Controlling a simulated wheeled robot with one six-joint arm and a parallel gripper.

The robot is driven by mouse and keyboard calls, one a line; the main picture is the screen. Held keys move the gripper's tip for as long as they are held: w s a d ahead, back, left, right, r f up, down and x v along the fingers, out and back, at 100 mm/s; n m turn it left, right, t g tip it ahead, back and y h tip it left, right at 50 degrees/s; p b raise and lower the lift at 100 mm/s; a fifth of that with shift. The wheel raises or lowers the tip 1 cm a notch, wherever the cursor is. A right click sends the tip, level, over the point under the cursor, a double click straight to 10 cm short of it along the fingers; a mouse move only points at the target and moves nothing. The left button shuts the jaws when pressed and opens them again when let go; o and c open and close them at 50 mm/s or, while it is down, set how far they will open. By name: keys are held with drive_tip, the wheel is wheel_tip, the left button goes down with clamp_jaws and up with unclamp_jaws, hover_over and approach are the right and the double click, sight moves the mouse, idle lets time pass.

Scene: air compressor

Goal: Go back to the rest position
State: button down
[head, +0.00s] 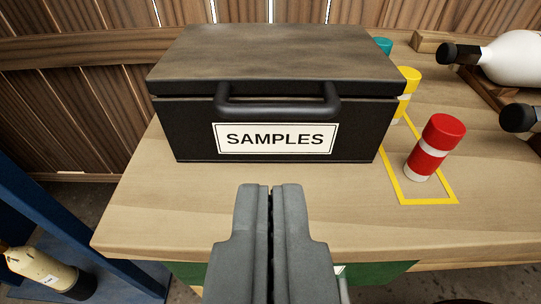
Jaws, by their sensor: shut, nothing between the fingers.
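My gripper (270,188) is at the bottom middle of the head view, with its two grey fingers together and nothing between them. It points toward the front of a black box (191,137) labelled SAMPLES, and in the picture its tips lie below the label, over the wooden bench. The box has a brown-black lid that is down and a dark bar handle (277,108) across its front. The fingertips look apart from the box and its handle.
A red and white cylinder (436,146) stands by a yellow outline on the bench (150,214). Yellow (408,80) and teal (383,45) cylinders are partly hidden behind the box. White bottles (513,58) lie at right. A blue frame (75,220) is at left.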

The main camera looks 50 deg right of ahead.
drive_tip(key=s+d+f+n+y, duration=0.2)
drive_tip(key=s+d+n+y, duration=0.2)
drive_tip(key=d+n+y, duration=0.3)
drive_tip(key=s+d+r+n+t+y, duration=0.1)
drive_tip(key=s+r+t+y, duration=0.1)
drive_tip(key=r, duration=0.6)
drive_tip(key=s+d+r+n+t+y, duration=0.2)
drive_tip(key=s+r+t, duration=0.3)
drive_tip(key=r, duration=0.4)
drive_tip(key=shift+s+t+y, duration=0.3)
drive_tip(key=shift+t, duration=0.3)
